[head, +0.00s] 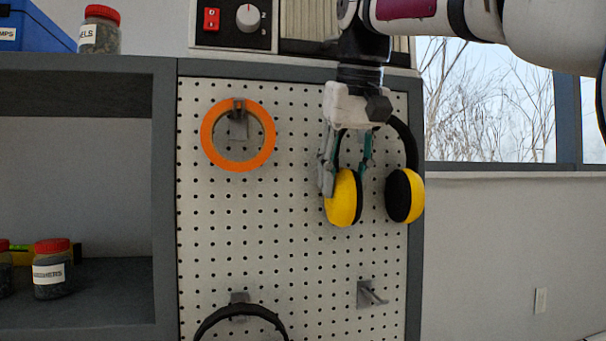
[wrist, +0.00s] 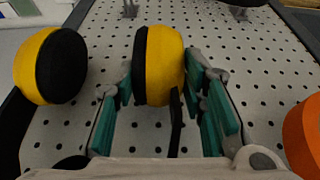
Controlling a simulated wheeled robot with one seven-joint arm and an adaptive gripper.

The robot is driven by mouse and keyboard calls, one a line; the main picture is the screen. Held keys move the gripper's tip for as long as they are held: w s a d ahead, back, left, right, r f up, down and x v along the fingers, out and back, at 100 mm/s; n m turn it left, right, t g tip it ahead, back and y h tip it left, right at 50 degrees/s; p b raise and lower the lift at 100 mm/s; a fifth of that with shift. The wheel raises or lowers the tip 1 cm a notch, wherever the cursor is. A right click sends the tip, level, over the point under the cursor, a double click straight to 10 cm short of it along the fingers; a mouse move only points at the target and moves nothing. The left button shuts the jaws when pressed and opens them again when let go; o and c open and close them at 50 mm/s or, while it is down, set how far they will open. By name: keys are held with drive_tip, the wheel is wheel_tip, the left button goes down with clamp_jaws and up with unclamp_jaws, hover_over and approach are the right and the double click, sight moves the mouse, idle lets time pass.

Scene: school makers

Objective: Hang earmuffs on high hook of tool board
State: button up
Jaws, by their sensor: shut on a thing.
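The yellow and black earmuffs (head: 404,195) hang in front of the upper right of the white tool board (head: 260,210), band up and both cups down. My gripper (head: 347,165) points down and is shut on the band above the left cup in the head view. In the wrist view, the earmuffs (wrist: 160,65) have one cup just beyond the teal fingers of my gripper (wrist: 160,110) and the other to the left. No upper right hook can be seen; that area is partly hidden by my gripper. Contact with the board cannot be told.
An orange ring (head: 238,168) hangs on the upper left hook (head: 238,112). A bare hook (head: 371,294) is at the lower right. A black band (head: 240,312) hangs on the lower left hook. A shelf with jars (head: 52,270) stands left, a window (head: 490,100) right.

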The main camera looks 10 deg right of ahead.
idle(0.3)
drive_tip(key=o, duration=1.4)
drive_tip(key=shift+v, duration=3.7)
